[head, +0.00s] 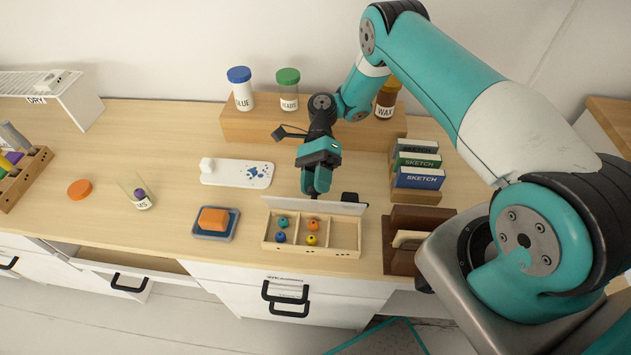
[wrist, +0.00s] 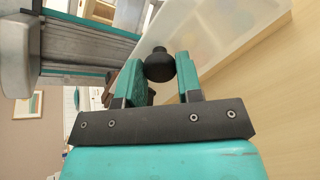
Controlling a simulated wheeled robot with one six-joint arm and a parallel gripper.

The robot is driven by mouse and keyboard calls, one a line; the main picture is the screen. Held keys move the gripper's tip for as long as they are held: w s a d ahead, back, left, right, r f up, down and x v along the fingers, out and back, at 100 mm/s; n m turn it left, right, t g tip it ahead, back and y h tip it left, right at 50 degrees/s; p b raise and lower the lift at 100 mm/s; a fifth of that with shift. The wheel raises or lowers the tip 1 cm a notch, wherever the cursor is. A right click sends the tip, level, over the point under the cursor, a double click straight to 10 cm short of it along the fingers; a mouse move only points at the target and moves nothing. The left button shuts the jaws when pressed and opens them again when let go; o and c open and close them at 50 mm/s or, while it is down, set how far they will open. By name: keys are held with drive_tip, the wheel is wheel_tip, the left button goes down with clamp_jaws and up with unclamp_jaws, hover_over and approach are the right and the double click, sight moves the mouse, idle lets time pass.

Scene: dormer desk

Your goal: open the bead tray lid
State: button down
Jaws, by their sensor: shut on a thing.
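The bead tray (head: 345,252) is a light wooden box near the front of the desk. Its lid (head: 290,203) is a pale panel, raised and standing steeply along the tray's back edge, so the compartments show from above. Blue, teal, orange and yellow beads (head: 312,240) lie in the left and middle compartments; the right one looks empty. My gripper (head: 317,190) is behind the lid. In the wrist view my gripper (wrist: 160,78) is shut on a round black knob (wrist: 159,65) beside the translucent lid (wrist: 215,28). The lid hides the fingertips in the head view.
A blue tray with an orange block (head: 213,219) lies left of the bead tray. A brown rack (head: 398,240) and sketch boxes (head: 417,170) stand to the right. Jars stand on a wooden riser (head: 250,125) behind. A drawer at lower left (head: 130,265) is partly open.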

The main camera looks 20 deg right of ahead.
drive_tip(key=shift+s+f, duration=0.1)
drive_tip(key=c, duration=0.8)
unclamp_jaws()
wheel_tip(320, 180, up, 20)
drive_tip(key=p, duration=1.4)
